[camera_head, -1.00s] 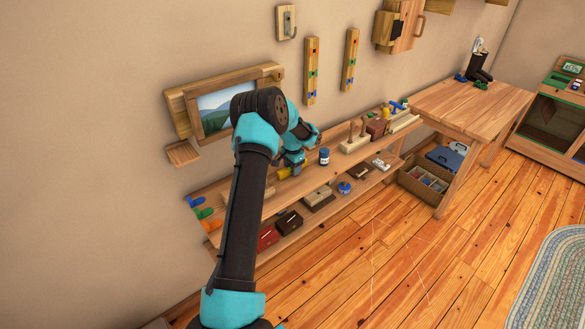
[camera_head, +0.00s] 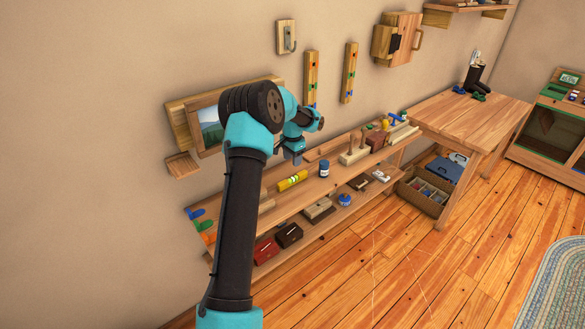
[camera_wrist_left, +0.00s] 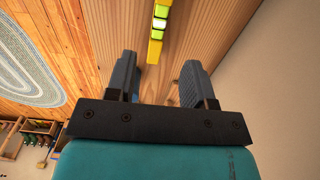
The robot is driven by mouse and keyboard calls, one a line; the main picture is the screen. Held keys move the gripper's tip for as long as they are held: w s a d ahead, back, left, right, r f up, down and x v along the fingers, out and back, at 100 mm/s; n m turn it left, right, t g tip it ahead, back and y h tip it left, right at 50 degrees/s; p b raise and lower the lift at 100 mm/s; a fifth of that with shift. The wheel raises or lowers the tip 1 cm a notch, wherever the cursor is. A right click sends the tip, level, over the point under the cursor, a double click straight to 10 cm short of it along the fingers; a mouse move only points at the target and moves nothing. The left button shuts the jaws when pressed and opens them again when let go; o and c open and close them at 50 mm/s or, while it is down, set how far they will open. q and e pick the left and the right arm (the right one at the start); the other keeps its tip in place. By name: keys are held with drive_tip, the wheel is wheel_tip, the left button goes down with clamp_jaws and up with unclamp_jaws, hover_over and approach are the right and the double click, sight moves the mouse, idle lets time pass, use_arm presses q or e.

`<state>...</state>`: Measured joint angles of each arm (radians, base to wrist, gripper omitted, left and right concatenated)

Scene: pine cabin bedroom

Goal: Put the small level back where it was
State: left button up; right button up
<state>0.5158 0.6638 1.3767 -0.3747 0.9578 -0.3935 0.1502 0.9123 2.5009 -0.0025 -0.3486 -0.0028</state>
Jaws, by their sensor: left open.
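The small yellow level (camera_head: 292,181) with a bright green vial lies on the top board of the low wooden shelf, left of a dark blue jar. It also shows in the left wrist view (camera_wrist_left: 157,38), at the top, beyond my fingertips. My left gripper (camera_head: 293,159) is above and behind the level, near the wall side, apart from it. In the left wrist view its two fingers (camera_wrist_left: 159,72) are spread, with only bare wood between them. My right gripper is not in view.
The dark blue jar (camera_head: 324,169) stands close to the level on the right. A wooden block with pegs (camera_head: 354,152) stands farther along. A framed picture (camera_head: 209,131) hangs behind my arm. Red (camera_head: 265,250) and dark boxes sit on the lower board.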

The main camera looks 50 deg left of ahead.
use_arm(q)
drive_tip(key=shift+r, duration=0.6)
drive_tip(key=shift+h, duration=0.6)
drive_tip(key=d+f, duration=0.2)
drive_tip(key=d, duration=0.1)
drive_tip(key=d+f, duration=0.3)
drive_tip(key=w+d+f, duration=0.1)
drive_tip(key=d+f, duration=0.2)
drive_tip(key=shift+d, duration=0.2)
drive_tip(key=s+d+f+h, duration=0.1)
drive_tip(key=s+d+f, duration=0.1)
drive_tip(key=d+f, duration=0.4)
drive_tip(key=s+d+f, duration=0.1)
drive_tip(key=d+f, duration=0.2)
drive_tip(key=d, duration=0.5)
drive_tip(key=s+d+f+n, duration=0.1)
drive_tip(key=s+d+f, duration=0.2)
drive_tip(key=s+d, duration=0.7)
drive_tip(key=s+d+f+n+h, duration=0.1)
drive_tip(key=s+d+f, duration=0.2)
drive_tip(key=s+d, duration=0.7)
drive_tip(key=shift+s+f+n+t+h, duration=0.3)
drive_tip(key=shift+t, duration=0.1)
drive_tip(key=shift+d, duration=0.1)
